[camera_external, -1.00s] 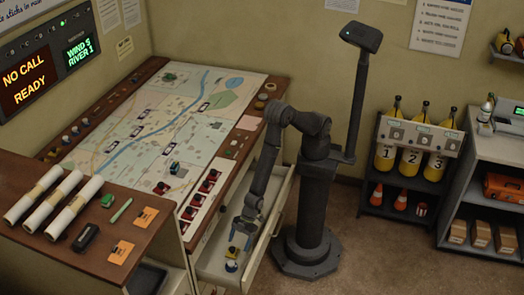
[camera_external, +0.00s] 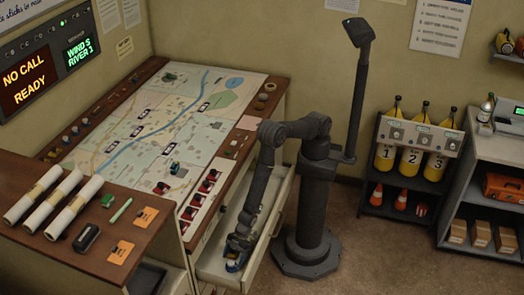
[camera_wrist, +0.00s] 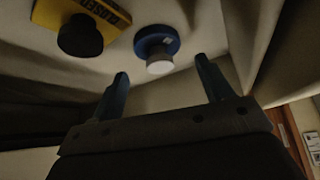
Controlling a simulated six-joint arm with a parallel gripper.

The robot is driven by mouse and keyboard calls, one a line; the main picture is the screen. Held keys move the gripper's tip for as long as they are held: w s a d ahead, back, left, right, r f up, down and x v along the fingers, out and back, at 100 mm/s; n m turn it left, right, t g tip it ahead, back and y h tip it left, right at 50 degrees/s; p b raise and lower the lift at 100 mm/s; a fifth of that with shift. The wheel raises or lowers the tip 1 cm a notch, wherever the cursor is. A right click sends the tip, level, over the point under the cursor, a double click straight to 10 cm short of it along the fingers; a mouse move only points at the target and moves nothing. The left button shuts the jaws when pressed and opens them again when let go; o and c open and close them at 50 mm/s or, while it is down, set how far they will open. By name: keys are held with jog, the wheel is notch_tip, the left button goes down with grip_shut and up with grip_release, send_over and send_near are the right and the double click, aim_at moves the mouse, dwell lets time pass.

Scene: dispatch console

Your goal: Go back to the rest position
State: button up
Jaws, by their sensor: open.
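My gripper (camera_external: 238,255) is low inside the open drawer (camera_external: 212,270) under the map table. In the wrist view my gripper (camera_wrist: 165,88) has its two dark fingers spread apart, with nothing between them. A blue round piece with a white knob (camera_wrist: 158,48) lies on the drawer floor just beyond the fingertips, apart from them. A yellow block with lettering and a black knob (camera_wrist: 85,32) lies to its left. In the external view the gripper mostly covers these pieces; a bit of blue and white (camera_external: 234,265) shows.
The drawer walls stand close around my gripper. The map table (camera_external: 262,112) with its map and small pieces is above left. A counter (camera_external: 60,262) with paper rolls is at the front left. A rack of yellow cylinders (camera_external: 410,160) stands right; bare floor lies between.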

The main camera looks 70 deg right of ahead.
aim_at(231, 262)
jog(key=shift+x, duration=1.7)
jog(key=shift+r, duration=0.1)
jog(key=shift+r, duration=0.1)
jog(key=v, duration=1.2)
jog(key=x, duration=1.2)
jog(key=shift+f, duration=0.45)
notch_tip(231, 262, up, 42)
jog(key=w+r, duration=0.1)
jog(key=w, duration=0.6)
jog(key=shift+a+r+m, duration=0.25)
jog(key=shift+r+m, duration=0.05)
jog(key=shift+r, duration=0.1)
